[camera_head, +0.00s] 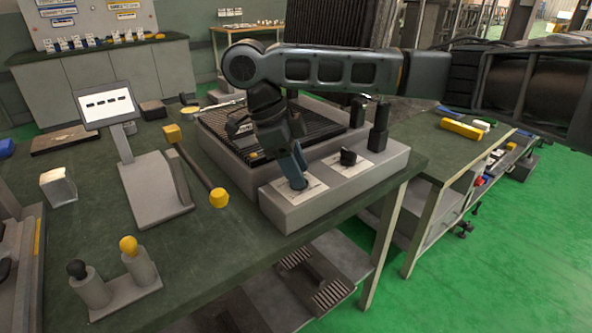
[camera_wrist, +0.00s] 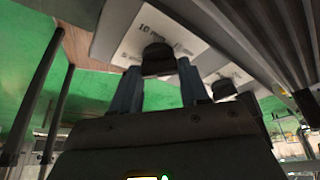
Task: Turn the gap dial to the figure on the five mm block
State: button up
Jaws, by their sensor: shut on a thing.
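My gripper (camera_head: 298,183) points down at the left white plate (camera_head: 313,193) on the grey control box (camera_head: 285,213). In the wrist view its two blue-grey fingers (camera_wrist: 160,72) are closed on opposite sides of a dark gap dial (camera_wrist: 157,57). The dial's plate (camera_wrist: 145,22) carries mm figures; "10 mm" is readable and the others are partly hidden. In the head view the fingers hide most of this dial, and its pointer direction cannot be told. I cannot identify a five mm block or read a figure on one.
A second dark knob (camera_head: 348,157) stands on the right plate, with a black upright post (camera_head: 378,128) behind it. A ribbed dark bed (camera_head: 225,128) lies behind the box. A yellow-ended bar (camera_head: 200,170), a screen on a stand (camera_head: 104,104) and two capped posts (camera_head: 128,247) are left.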

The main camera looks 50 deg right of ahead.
jog(key=o, duration=1.1)
jog(key=shift+c, duration=0.2)
jog(key=p+v, duration=0.1)
jog(key=v, duration=0.6)
jog(key=shift+r, duration=0.35)
jog(key=shift+a, duration=0.1)
